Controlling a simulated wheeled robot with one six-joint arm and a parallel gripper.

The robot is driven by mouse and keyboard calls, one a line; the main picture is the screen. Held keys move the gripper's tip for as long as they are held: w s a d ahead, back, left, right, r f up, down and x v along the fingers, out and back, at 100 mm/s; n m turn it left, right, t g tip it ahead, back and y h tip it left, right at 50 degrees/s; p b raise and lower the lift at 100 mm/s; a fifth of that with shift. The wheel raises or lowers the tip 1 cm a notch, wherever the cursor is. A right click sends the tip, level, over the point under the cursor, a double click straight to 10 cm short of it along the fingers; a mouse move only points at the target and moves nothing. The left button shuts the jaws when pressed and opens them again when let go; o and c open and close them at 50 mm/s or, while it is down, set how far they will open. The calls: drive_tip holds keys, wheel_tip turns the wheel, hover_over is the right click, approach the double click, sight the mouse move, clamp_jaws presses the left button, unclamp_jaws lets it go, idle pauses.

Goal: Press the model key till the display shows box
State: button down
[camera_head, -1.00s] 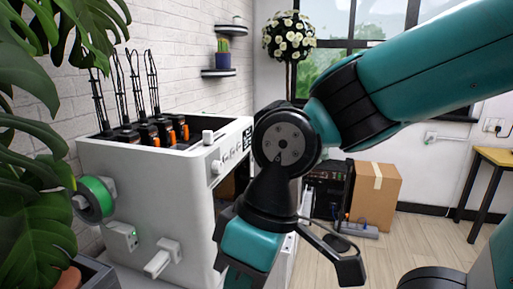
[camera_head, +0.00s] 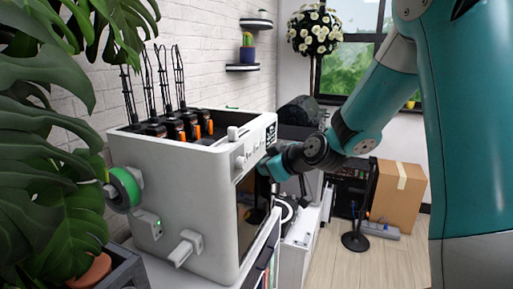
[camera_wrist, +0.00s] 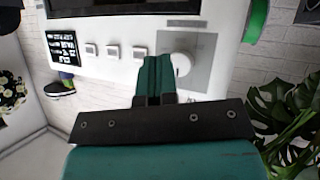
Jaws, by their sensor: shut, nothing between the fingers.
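The white 3D printer (camera_head: 175,180) stands on a bench, its control panel facing right. In the wrist view its panel carries a small black display (camera_wrist: 63,50) with white text too small to read. Beside it is a row of three pale keys, a first key (camera_wrist: 90,50), a middle key (camera_wrist: 113,51) and a third key (camera_wrist: 138,52), then a round knob (camera_wrist: 183,64). I cannot tell which is the model key. My gripper (camera_wrist: 157,58) is shut and empty, its tips between the third key and the knob. Contact cannot be told. In the head view my gripper (camera_head: 264,168) is beside the printer's front.
A green filament spool (camera_head: 124,188) hangs on the printer's left side. A large leafy plant (camera_head: 45,150) fills the left edge. A cardboard box (camera_head: 400,195) and a dark round-based stand (camera_head: 356,241) are on the floor to the right.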

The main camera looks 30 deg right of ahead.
sight(256, 148)
drive_tip(key=w+d+f+m+t+h, duration=0.1)
drive_tip(key=d+h, duration=0.3)
drive_tip(key=d, duration=0.8)
drive_tip(key=shift+w+d+t, duration=0.2)
drive_tip(key=shift+w+t, duration=0.5)
drive_tip(key=shift+t, duration=0.2)
drive_tip(key=w+a+p, duration=0.5)
drive_tip(key=w+p, duration=0.2)
drive_tip(key=p, duration=0.2)
drive_tip(key=shift+a, duration=0.3)
idle(0.4)
drive_tip(key=shift+w+a, duration=0.25)
drive_tip(key=shift+w, duration=0.1)
